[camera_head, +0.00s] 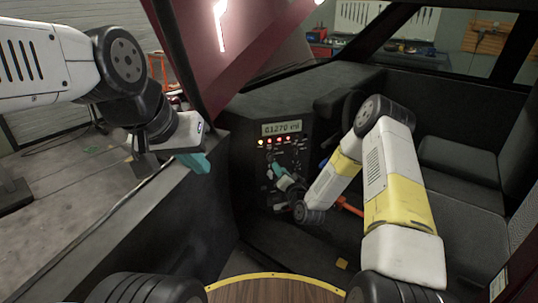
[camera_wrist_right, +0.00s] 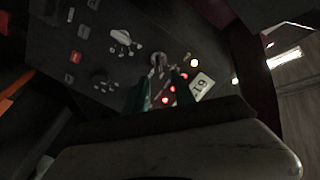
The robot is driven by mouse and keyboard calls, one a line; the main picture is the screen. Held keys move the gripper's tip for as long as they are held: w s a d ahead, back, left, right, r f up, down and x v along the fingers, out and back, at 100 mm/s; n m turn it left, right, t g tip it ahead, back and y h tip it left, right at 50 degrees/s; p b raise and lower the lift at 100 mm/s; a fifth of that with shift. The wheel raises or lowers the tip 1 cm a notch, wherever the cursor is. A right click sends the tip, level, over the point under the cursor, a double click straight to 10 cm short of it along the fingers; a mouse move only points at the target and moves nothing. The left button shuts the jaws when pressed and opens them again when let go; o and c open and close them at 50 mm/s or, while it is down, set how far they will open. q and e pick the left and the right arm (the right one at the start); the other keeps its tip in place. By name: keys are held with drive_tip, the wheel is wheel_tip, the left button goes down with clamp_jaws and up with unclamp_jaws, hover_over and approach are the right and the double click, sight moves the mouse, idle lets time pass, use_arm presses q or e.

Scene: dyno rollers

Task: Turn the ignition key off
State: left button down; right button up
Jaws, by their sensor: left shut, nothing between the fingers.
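The dark control panel (camera_head: 284,150) carries a lit display, a row of small lights and several switches. In the right wrist view, a silvery round part (camera_wrist_right: 158,60), which looks like the ignition switch, sits just beyond the fingertips; the key's exact shape and angle are too dark to tell. My right gripper (camera_head: 281,172) is at the panel, below the lights. Its two teal fingers (camera_wrist_right: 160,85) stand apart with a gap between them, and I cannot tell if they touch the key. My left gripper (camera_head: 200,163) is shut and empty by the door sill, away from the panel.
The door sill (camera_head: 150,215) and red door frame border the left side. A steering wheel (camera_head: 345,110) is behind my right arm, and an orange lever (camera_head: 348,207) is beside it. Dark seats (camera_head: 460,165) fill the right side.

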sight(273, 160)
drive_tip(key=x, duration=0.7)
drive_tip(key=shift+w+a+f, duration=0.2)
drive_tip(key=shift+w+f, duration=0.05)
drive_tip(key=shift+w, duration=0.1)
clamp_jaws()
